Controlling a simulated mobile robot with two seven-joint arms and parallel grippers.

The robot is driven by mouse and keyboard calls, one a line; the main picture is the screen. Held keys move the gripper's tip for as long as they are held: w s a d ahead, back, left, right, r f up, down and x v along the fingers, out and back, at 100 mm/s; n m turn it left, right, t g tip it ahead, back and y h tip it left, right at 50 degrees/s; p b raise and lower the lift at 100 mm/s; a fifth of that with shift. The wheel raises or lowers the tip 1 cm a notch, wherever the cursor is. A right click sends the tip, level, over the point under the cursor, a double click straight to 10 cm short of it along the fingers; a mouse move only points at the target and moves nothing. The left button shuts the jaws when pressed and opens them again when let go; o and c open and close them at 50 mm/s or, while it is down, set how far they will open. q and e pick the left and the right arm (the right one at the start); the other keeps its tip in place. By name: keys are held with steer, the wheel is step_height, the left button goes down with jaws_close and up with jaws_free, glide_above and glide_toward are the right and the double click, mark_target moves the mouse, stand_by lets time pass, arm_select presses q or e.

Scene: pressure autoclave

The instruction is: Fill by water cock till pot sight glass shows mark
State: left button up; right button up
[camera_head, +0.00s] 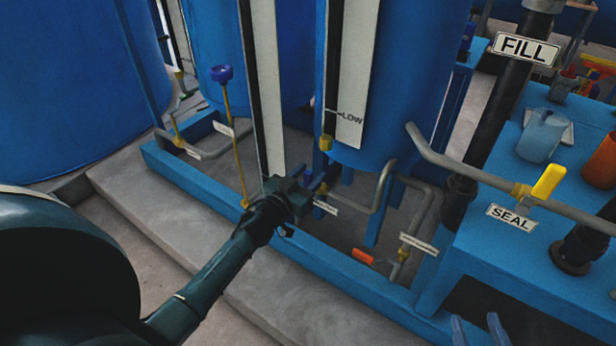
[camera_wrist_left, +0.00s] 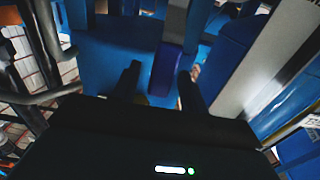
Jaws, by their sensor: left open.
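My left gripper (camera_head: 308,188) reaches to the pipework below the blue tank (camera_head: 412,70). In the left wrist view its two fingers (camera_wrist_left: 158,88) are open, with a dark blue-violet handle (camera_wrist_left: 167,70) between or just beyond them; I cannot tell whether they touch it. In the head view the gripper mostly hides that handle. A white gauge strip (camera_head: 355,65) with a dark column and a "LOW" mark stands on the tank; another white strip (camera_head: 270,90) stands left of it. Two fingertips of my right gripper (camera_head: 477,328) show apart at the bottom edge.
A yellow lever (camera_head: 549,181) sits on a pipe above the "SEAL" plate (camera_head: 510,217). A "FILL" plate (camera_head: 526,49) hangs on a black pipe. An orange lever (camera_head: 362,256) is low down. A blue knob (camera_head: 221,74) tops a yellow stem. Cups stand at right.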

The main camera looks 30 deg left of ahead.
arm_select(q)
jaws_close()
stand_by(0.3)
steer(key=shift+s+d+m, duration=0.1)
steer(key=shift+d+m, duration=0.3)
steer(key=shift+d, duration=0.05)
steer(key=shift+s+d+f+m, duration=0.1)
steer(key=shift+d+f+m, duration=0.05)
steer(key=shift+d+m, duration=0.45)
steer(key=shift+s+d+f+m, duration=0.1)
steer(key=shift+d+m, duration=0.35)
steer(key=shift+m, duration=0.25)
jaws_free()
steer(key=shift+w, duration=0.1)
